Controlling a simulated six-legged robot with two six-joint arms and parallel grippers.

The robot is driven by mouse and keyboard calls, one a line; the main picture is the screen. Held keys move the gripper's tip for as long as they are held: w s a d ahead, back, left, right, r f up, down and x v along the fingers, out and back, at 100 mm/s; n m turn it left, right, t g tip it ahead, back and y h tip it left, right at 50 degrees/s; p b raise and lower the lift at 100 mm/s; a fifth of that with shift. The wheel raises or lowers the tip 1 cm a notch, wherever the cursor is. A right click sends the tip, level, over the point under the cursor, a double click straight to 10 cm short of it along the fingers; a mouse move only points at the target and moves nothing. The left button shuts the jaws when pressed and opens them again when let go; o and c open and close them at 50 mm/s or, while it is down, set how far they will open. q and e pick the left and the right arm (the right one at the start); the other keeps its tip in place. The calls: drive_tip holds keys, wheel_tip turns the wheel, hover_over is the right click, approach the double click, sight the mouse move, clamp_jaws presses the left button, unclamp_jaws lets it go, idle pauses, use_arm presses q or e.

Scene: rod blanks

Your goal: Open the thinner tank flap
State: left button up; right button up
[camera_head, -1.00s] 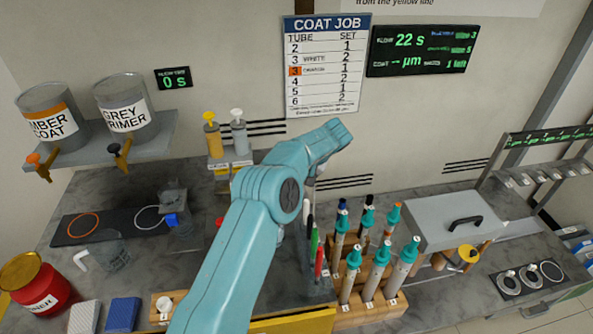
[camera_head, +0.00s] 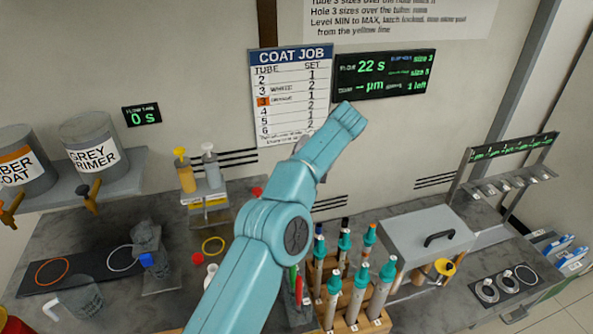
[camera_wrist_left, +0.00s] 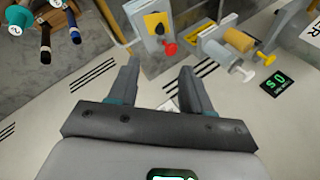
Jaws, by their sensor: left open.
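A red can (camera_head: 12,322) is cut off at the bottom left corner of the head view. A grey box (camera_head: 428,228) with a sloping lid and black handle (camera_head: 440,238) stands at the right; its lid looks shut. I cannot tell which of these is the thinner tank. In the left wrist view my left gripper (camera_wrist_left: 160,66) is open and empty, before the wall. Beyond it is a grey unit (camera_wrist_left: 148,18) with a yellow plate and red knob (camera_wrist_left: 170,49). My right gripper is out of view.
Tubes with teal caps stand in a wooden rack (camera_head: 350,322) right of my arm. Two syringes (camera_head: 209,165) stand behind it on the left. Paint tanks sit on a shelf (camera_head: 115,188). A ringed black mat (camera_head: 85,270) lies on the bench.

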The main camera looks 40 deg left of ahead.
use_arm(q)
drive_tip(key=w+d+f+n+t+h, duration=0.15)
drive_tip(key=d+n+h, duration=0.3)
drive_tip(key=n, duration=0.55)
drive_tip(key=s+a+r+n+t+h, duration=0.2)
drive_tip(key=s+a+n, duration=0.3)
drive_tip(key=a+n, duration=0.3)
drive_tip(key=s+a+r+n+t+h, duration=0.1)
drive_tip(key=s+a+n+h, duration=0.4)
drive_tip(key=a, duration=0.6)
drive_tip(key=w+d+f, duration=0.1)
drive_tip(key=w+f, duration=0.1)
drive_tip(key=f, duration=0.3)
drive_tip(key=w+d+f+y+b, duration=0.1)
drive_tip(key=w+f, duration=0.1)
drive_tip(key=f, duration=0.3)
drive_tip(key=w+d+f+y, duration=0.1)
drive_tip(key=f, duration=0.4)
drive_tip(key=shift+w+d+f+n+b, duration=0.1)
drive_tip(key=shift+w+d+n+b, duration=0.25)
drive_tip(key=shift+w+n+b, duration=0.05)
drive_tip(key=shift+c, duration=0.4)
